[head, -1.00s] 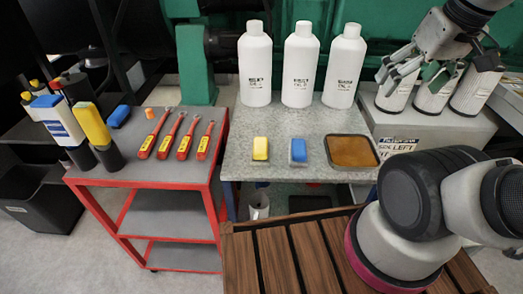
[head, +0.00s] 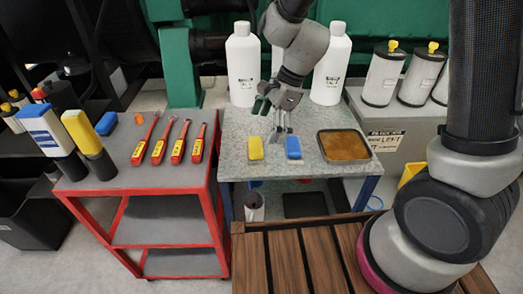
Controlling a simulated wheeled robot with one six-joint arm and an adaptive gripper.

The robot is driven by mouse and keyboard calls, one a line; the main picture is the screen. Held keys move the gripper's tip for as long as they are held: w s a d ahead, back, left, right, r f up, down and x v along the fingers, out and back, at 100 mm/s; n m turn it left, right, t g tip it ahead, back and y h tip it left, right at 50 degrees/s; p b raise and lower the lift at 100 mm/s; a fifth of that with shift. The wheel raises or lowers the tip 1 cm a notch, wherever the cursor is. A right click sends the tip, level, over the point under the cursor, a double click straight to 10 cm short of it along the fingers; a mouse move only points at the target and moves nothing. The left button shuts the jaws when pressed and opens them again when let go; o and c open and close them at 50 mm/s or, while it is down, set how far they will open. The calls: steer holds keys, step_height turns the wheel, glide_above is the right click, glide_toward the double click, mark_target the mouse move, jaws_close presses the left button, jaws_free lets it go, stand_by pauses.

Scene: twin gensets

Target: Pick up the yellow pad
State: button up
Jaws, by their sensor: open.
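The yellow pad (head: 256,148) lies on the grey speckled table, near its front left part. A blue pad (head: 293,147) lies just to its right. My gripper (head: 277,128) is open and points down above the table, behind the two pads and roughly between them. It appears apart from the yellow pad, with nothing between its fingers. The yellow pad is fully in view.
White bottles (head: 242,70) stand at the back of the table, one partly hidden by my arm. A brown-filled tray (head: 344,146) lies right of the pads. A red cart (head: 140,182) with several red-handled tools stands left. White canisters (head: 383,75) stand at right.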

mark_target(256, 145)
steer(key=m, duration=0.2)
steer(key=w+m, duration=0.1)
steer(key=shift+a+f+t, duration=0.15)
steer(key=shift+a+t, duration=0.1)
steer(key=shift+t, duration=0.05)
steer(key=x, duration=0.7)
steer(key=shift+s+f, duration=0.2)
steer(key=shift+s, duration=0.1)
steer(key=shift+c, duration=0.4)
steer(key=c, duration=0.9)
steer(key=shift+r, duration=0.1)
